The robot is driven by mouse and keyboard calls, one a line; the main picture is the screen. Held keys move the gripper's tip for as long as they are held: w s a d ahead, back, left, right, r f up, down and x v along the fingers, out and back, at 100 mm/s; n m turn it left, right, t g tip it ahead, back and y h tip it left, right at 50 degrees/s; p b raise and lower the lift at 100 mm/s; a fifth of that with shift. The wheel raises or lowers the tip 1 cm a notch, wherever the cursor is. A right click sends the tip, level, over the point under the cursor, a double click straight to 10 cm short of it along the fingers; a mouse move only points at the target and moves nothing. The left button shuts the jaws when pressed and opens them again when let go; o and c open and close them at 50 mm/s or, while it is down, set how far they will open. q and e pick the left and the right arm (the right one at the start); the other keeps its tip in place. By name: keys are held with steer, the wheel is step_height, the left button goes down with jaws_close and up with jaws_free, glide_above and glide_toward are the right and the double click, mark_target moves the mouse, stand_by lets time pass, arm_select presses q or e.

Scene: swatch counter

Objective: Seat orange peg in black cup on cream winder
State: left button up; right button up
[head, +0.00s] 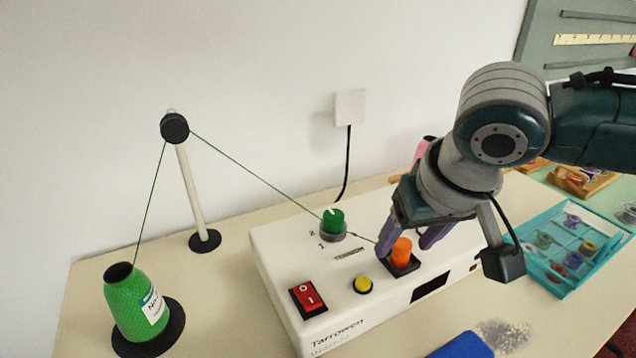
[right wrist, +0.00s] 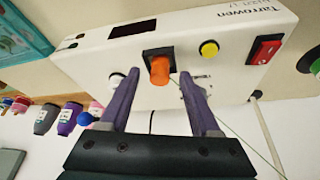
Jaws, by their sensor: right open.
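The cream winder (head: 330,280) stands on the counter; it also shows in the right wrist view (right wrist: 220,45). The orange peg (head: 402,250) stands in the square black cup (head: 403,268) on its top. In the right wrist view the peg (right wrist: 160,70) sticks out of the black cup (right wrist: 158,53); how deep it sits is hidden. My right gripper (head: 406,249) is open, its purple fingers on either side of the peg with gaps showing in the right wrist view (right wrist: 159,76). My left gripper is out of view.
A green thread runs from a green cone (head: 136,305) over a post pulley (head: 175,128) to the winder. A red switch (head: 309,298), yellow button (head: 363,285) and green knob (head: 333,221) are on the winder. A teal tray (head: 565,285) with spools stands right; a blue cloth (head: 463,346) lies in front.

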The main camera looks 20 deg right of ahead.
steer(key=shift+r, duration=0.15)
steer(key=p+v, duration=0.1)
steer(key=v, duration=0.8)
steer(key=shift+s+r+p, duration=0.2)
steer(key=shift+r+p, duration=0.1)
steer(key=shift+p, duration=0.1)
